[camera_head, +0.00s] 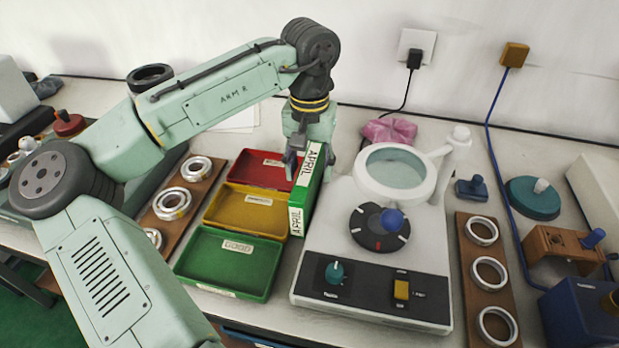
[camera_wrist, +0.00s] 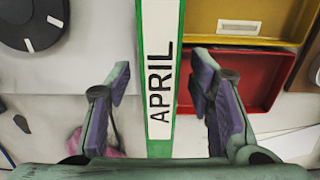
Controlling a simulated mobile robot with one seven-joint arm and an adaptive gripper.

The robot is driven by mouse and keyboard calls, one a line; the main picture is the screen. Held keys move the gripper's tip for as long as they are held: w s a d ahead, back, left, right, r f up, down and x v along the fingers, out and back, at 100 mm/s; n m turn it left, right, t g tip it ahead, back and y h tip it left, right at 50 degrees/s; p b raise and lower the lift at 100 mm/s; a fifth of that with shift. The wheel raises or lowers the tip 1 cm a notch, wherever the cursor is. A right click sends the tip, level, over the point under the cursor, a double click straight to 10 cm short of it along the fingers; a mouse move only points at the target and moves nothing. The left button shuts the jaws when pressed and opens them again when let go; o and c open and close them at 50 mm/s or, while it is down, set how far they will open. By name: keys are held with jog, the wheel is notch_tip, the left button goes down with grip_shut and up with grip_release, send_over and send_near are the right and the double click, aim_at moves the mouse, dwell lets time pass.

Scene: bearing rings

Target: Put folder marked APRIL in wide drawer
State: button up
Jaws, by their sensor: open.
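The green folder (camera_head: 307,190) stands on edge on the table between the coloured trays and the white magnifier device. White labels reading APRIL show on its top and front end. My gripper (camera_head: 309,165) is over its far part, pointing down, with open fingers. In the wrist view, the folder's labelled top (camera_wrist: 159,70) runs between the two purple-padded fingers of my gripper (camera_wrist: 163,82), with a visible gap on each side. A blue front (camera_head: 250,338) shows below the table's front edge, mostly cut off; I cannot tell whether it is the wide drawer.
Red (camera_head: 258,168), yellow (camera_head: 245,211) and green (camera_head: 228,262) trays lie close left of the folder. The magnifier device (camera_head: 345,255) is close on its right. Boards with rings (camera_head: 487,275) lie further out. A pink crumpled item (camera_head: 390,130) lies behind.

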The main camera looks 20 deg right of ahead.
jog(key=shift+f, duration=0.25)
jog(key=shift+c, duration=0.5)
grip_shut()
